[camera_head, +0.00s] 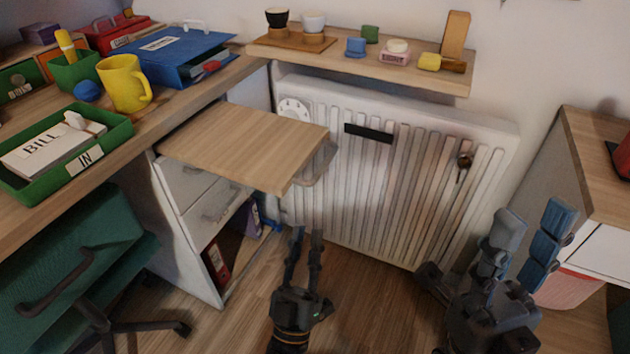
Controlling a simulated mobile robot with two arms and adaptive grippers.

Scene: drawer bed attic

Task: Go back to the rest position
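My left gripper (307,236) is in the lower middle of the head view, pointing away from me, low in front of the radiator. Its two dark fingers stand a little apart with nothing between them. My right gripper (534,222) is at the lower right, in front of the radiator's right end. Its blue-grey fingers are spread apart and hold nothing. Both grippers appear clear of the furniture, though their exact distance from it cannot be told.
A pulled-out wooden board (245,145) juts from the drawer cabinet (190,235), left of my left gripper. A white radiator (400,180) stands ahead under a shelf (430,80). A green chair (80,260) is at left, a wooden-topped cabinet (590,150) at right. Floor shows between.

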